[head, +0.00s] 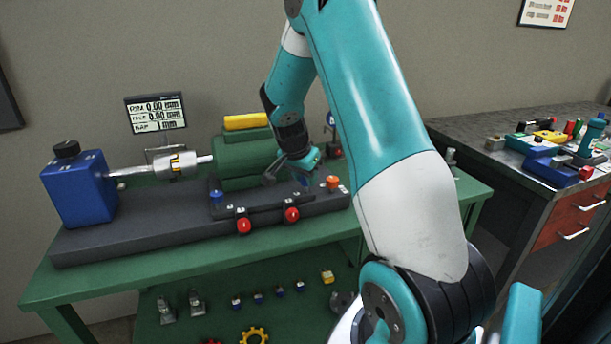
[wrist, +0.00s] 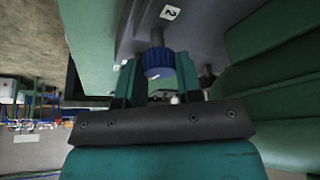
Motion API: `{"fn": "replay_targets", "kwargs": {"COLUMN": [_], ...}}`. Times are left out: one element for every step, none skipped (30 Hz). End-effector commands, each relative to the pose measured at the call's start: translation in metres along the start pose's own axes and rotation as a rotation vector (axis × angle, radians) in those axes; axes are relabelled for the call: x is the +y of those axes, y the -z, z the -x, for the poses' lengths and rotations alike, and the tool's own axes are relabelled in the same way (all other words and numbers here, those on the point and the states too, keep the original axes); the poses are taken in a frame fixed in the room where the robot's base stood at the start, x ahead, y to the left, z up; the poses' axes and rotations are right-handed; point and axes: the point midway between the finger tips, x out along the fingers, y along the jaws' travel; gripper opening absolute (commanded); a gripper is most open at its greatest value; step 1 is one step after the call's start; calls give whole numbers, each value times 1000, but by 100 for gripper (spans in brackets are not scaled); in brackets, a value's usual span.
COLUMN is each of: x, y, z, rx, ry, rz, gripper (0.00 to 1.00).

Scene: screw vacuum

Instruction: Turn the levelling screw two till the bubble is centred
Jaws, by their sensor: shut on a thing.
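The levelling screw two (wrist: 158,65) has a ribbed blue head on a grey shank, beside a white tag marked 2 (wrist: 170,12). My gripper (wrist: 157,80) is shut on this blue head, one finger on each side, in the wrist view. In the head view my gripper (head: 300,170) reaches down at the right part of the dark machine base (head: 150,228), and the arm hides part of it. I cannot make out a bubble in either view.
A blue knob (head: 216,196), red knobs (head: 243,226) and an orange knob (head: 332,182) stand close to my gripper. A green block (head: 240,160) is behind it. A display (head: 156,112) stands at the back. A cluttered dark bench (head: 470,130) is at right.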

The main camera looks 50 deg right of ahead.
Motion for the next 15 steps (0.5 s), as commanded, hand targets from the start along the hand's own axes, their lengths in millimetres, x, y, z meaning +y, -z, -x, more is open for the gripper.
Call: {"fn": "replay_targets", "kwargs": {"x": [0, 0, 0, 0, 0, 0, 0, 0, 0, 0, 0, 0, 0, 0, 0], "y": [-1, -1, -1, -1, -1, -1, -1, -1, -1, -1, -1, -1, -1, -1, -1], "z": [0, 0, 0, 0, 0, 0, 0, 0, 0, 0, 0, 0, 0, 0, 0], "rx": [-2, -2, -2, -2, -3, -3, -3, -3, -3, -3, -3, -3, -3, -3, -3], "ry": [-3, -4, -5, -5, -5, -6, -6, -6, -6, -6, -6, -5, -5, -5, -5], "rz": [-3, -6, -8, -9, -10, -10, -10, -11, -10, -10, -10, -10, -10, -10, -10], "gripper": [9, 9, 9, 9, 9, 9, 9, 9, 9, 9, 9, 9, 9, 9, 40]}}
